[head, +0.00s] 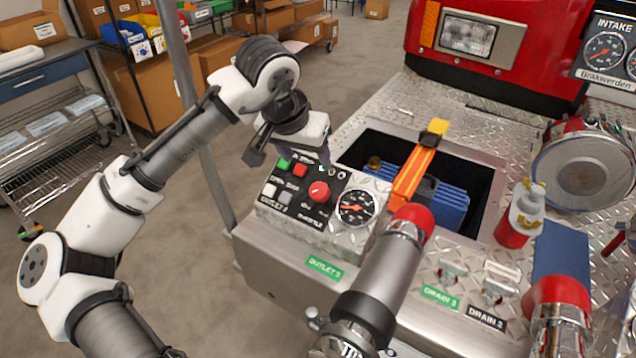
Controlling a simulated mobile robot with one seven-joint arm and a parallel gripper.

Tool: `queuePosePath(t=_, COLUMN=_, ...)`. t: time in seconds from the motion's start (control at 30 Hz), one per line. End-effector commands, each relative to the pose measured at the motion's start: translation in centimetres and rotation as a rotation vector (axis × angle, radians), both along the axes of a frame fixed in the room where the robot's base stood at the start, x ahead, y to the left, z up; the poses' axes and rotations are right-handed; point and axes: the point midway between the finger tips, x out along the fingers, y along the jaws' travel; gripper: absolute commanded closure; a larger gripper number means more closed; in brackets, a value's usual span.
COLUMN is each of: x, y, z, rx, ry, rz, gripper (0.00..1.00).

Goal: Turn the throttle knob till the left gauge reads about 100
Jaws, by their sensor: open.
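The red throttle knob (318,192) is on the control panel (300,215) of the metal bumper, above a label that reads THROTTLE. I cannot tell which one the task calls left. My gripper (289,155) is open and empty, beyond the knob near the panel's far edge, apart from the knob.
Green and red buttons (299,170) and small switches crowd the panel. A large pipe with a red end (412,217) stands right of the gauge. An orange strap (414,172) crosses a recess behind. A red-and-white bottle (522,212) stands at right. A vertical pole rises left of the panel.

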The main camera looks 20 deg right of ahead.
Motion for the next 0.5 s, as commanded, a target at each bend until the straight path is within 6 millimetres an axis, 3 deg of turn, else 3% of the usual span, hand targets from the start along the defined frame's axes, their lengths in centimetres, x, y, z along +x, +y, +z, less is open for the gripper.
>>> queuePosePath(t=0.17, x=0.3, y=-0.4, z=-1.6, rx=0.009, ry=0.008, rz=0.002, gripper=0.4)
queuePosePath(t=0.5, x=2.1, y=-2.4, z=-8.0, rx=0.007, ry=0.007, rz=0.001, gripper=0.4)
